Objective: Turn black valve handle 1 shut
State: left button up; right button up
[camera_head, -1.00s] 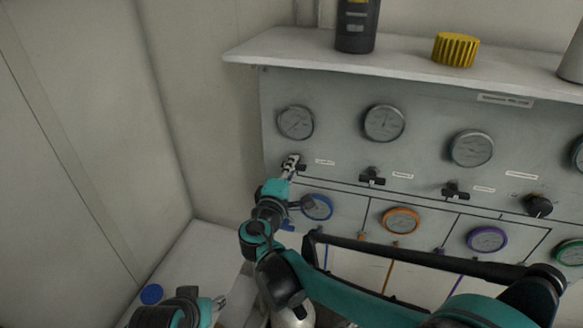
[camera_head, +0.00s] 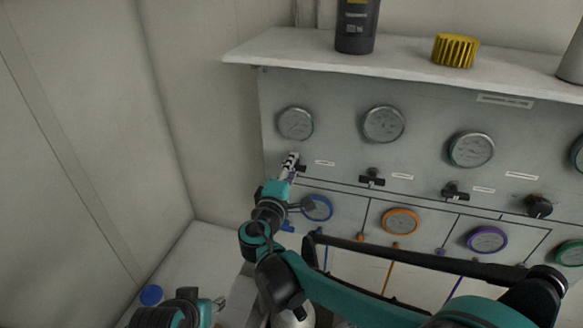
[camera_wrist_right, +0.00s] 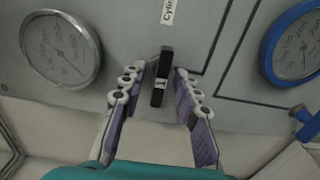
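Black valve handle 1 (camera_wrist_right: 162,78) is a small black bar with a white "1" label, on the grey panel below the far-left gauge. My right gripper (camera_wrist_right: 160,73) is at it, with one finger on each side of the bar. A small gap shows between the bar and each finger, so the fingers look open around it and not clamped. In the head view my right gripper (camera_head: 290,160) covers part of the handle (camera_head: 301,168). My left gripper (camera_head: 219,303) is low at the left, away from the panel; its finger opening is too small to judge.
More black valve handles (camera_head: 371,177) (camera_head: 455,191) sit to the right along the panel (camera_head: 340,150). A blue-rimmed gauge (camera_head: 317,208) is just below right of my right gripper. A shelf (camera_head: 300,52) above carries a dark canister (camera_head: 357,25) and a yellow knob (camera_head: 455,50).

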jog(key=v, duration=1.2)
jog(key=shift+d, duration=0.1)
jog(key=s+d+f+m+g+b, duration=0.4)
jog(key=d+f+m+g+b, duration=0.25)
jog(key=d+f, duration=0.95)
jog(key=s+d+f+m+g+y+b, duration=0.3)
jog(key=s+f+m+y+b, duration=0.2)
jog(key=s+f, duration=0.7)
notch_tip(320, 180, down, 2)
jog(key=m+b, duration=0.2)
jog(key=shift+s+m+y+b, duration=0.2)
jog(key=shift+m+y+b, duration=0.1)
jog(key=shift+m, duration=0.05)
jog(key=shift+d+f+g, duration=0.1)
jog(key=shift+g, duration=0.25)
